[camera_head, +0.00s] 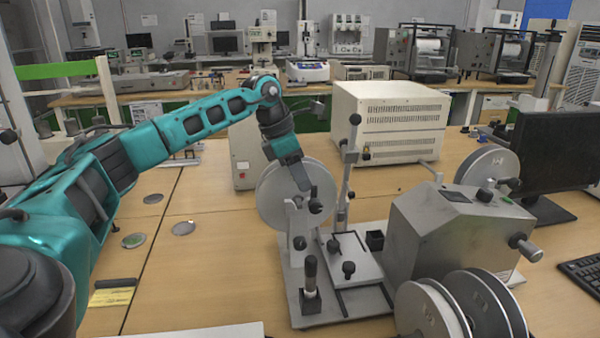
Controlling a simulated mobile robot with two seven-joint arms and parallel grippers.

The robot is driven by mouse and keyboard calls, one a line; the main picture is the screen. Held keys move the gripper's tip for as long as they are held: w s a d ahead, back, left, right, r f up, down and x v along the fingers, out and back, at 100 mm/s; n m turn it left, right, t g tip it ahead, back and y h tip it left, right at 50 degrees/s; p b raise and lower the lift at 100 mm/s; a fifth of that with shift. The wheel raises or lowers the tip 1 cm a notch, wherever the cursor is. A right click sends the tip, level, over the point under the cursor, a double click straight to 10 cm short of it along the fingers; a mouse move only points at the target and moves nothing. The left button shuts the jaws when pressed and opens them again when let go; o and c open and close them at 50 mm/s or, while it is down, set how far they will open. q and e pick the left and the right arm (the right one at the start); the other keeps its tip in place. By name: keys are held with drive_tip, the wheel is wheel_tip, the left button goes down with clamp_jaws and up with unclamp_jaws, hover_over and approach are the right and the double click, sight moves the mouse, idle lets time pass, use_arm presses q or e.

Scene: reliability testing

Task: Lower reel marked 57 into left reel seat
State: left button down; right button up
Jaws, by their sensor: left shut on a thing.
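My left gripper (303,188), on the teal arm from the left, is shut at the hub of a grey reel (271,203). The reel stands upright at the left end of a metal test machine (440,222), and the gripper covers part of its face. No number is readable on it. Grey posts and black knobs of the machine's left side (299,242) stand in front of the reel. The left seat is hidden there, and I cannot tell whether the reel touches it. My right gripper is not in view.
Another grey reel (488,172) is at the machine's right rear. More reels (472,308) stand at the front right. A thin upright post (346,180) rises close to the held reel's right. A beige box (389,122) and a monitor (553,160) stand behind. The table left of the machine is mostly clear.

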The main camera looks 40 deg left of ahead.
use_arm(q)
drive_tip(key=shift+r, duration=0.1)
drive_tip(key=c, duration=0.6)
unclamp_jaws()
drive_tip(key=shift+c, duration=0.2)
drive_tip(key=shift+o, duration=0.4)
drive_tip(key=o, duration=0.3)
drive_tip(key=shift+f, duration=0.25)
drive_tip(key=shift+d, duration=0.1)
drive_tip(key=shift+s+d+f, duration=0.1)
drive_tip(key=shift+d, duration=0.05)
drive_tip(key=shift+c, duration=0.6)
